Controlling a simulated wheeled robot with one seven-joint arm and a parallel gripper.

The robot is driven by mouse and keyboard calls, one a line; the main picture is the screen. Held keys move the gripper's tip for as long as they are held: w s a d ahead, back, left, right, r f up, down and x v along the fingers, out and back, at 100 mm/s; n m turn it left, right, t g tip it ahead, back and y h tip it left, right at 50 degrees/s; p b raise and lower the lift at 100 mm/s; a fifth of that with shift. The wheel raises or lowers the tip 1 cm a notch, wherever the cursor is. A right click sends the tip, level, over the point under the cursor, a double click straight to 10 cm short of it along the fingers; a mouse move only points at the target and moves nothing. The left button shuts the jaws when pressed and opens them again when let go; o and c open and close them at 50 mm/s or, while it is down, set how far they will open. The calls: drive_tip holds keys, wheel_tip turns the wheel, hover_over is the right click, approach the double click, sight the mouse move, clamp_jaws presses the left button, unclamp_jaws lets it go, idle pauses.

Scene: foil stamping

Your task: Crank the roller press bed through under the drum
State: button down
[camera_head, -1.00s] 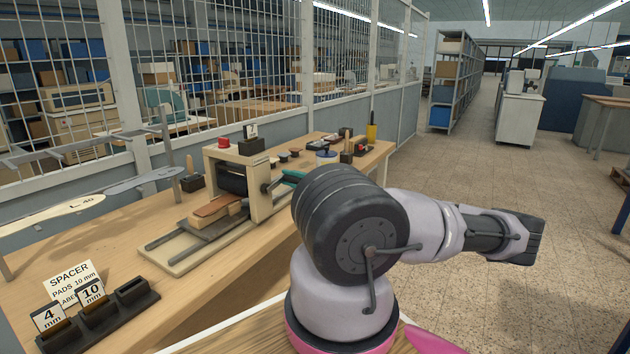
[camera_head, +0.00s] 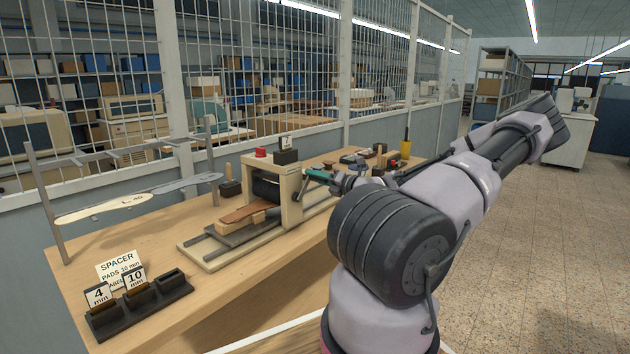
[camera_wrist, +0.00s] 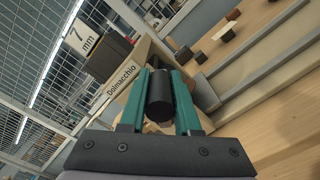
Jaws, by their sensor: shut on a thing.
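The roller press (camera_head: 291,200) stands on the bench with a pale wooden frame and a dark drum (camera_head: 265,188). Its bed carries a brown leather-like strip (camera_head: 245,213) on a wooden block, on the near side of the drum. My gripper (camera_head: 318,176) is at the right side of the press frame. In the wrist view my gripper (camera_wrist: 160,78) has its green fingers shut on the black crank handle (camera_wrist: 158,103). The frame beside it is lettered "Dolmacchio", under a dark block with a "7 mm" card (camera_wrist: 83,37). The crank arm is mostly hidden.
A spacer rack (camera_head: 140,305) with "4 mm" and "10 mm" cards stands at the front left of the bench. A metal stand (camera_head: 48,215) holds a long pale piece behind it. Small tools and a yellow cylinder (camera_head: 406,148) stand farther back. Wire mesh runs behind the bench.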

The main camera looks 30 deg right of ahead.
drive_tip(key=shift+a+r, duration=0.1)
drive_tip(key=shift+r, duration=0.05)
idle(0.3)
drive_tip(key=c, duration=0.6)
unclamp_jaws()
drive_tip(key=shift+s, duration=0.1)
drive_tip(key=v, duration=1)
drive_tip(key=shift+s, duration=0.3)
